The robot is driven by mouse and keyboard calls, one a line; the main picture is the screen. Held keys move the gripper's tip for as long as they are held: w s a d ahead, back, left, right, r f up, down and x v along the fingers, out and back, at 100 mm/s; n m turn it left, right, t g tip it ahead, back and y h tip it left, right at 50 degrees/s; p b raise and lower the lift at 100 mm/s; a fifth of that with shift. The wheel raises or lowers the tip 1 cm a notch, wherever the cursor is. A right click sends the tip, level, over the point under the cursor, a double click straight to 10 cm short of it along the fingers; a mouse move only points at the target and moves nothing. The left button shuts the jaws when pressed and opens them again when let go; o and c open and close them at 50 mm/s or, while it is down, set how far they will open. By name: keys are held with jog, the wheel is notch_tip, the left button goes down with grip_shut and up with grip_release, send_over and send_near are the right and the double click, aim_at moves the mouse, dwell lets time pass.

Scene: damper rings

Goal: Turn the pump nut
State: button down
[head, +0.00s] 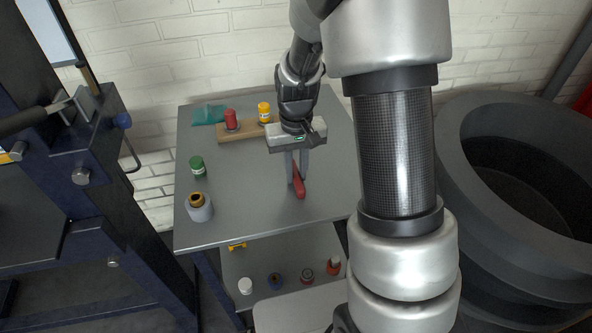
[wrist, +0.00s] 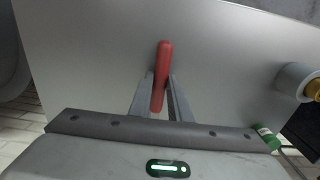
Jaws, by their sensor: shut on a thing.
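My gripper (head: 297,180) is low over the right part of the grey table, its fingers pointing down. It is shut on a red bar-shaped tool (head: 299,189), which looks like a handle. In the wrist view the red tool (wrist: 164,58) runs between the two fingertips (wrist: 160,77) and sticks out beyond them. I cannot tell whether the tool still touches the table. A grey cylinder (head: 200,213) with a brass-coloured nut-like top (head: 196,199) stands at the table's front left; it may be the pump nut. The cylinder also shows at the right edge of the wrist view (wrist: 293,80).
A green-capped container (head: 197,165) stands behind the cylinder. A wooden block (head: 240,132) with red (head: 231,119) and yellow (head: 264,111) pieces is at the back, beside a teal item (head: 208,115). Several small items lie on the lower shelf. Large dark rings (head: 470,190) stand right. The table's middle is clear.

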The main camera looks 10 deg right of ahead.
jog(key=shift+r, duration=0.1)
jog(key=shift+r+p, duration=2.25)
jog(key=shift+r, duration=0.7)
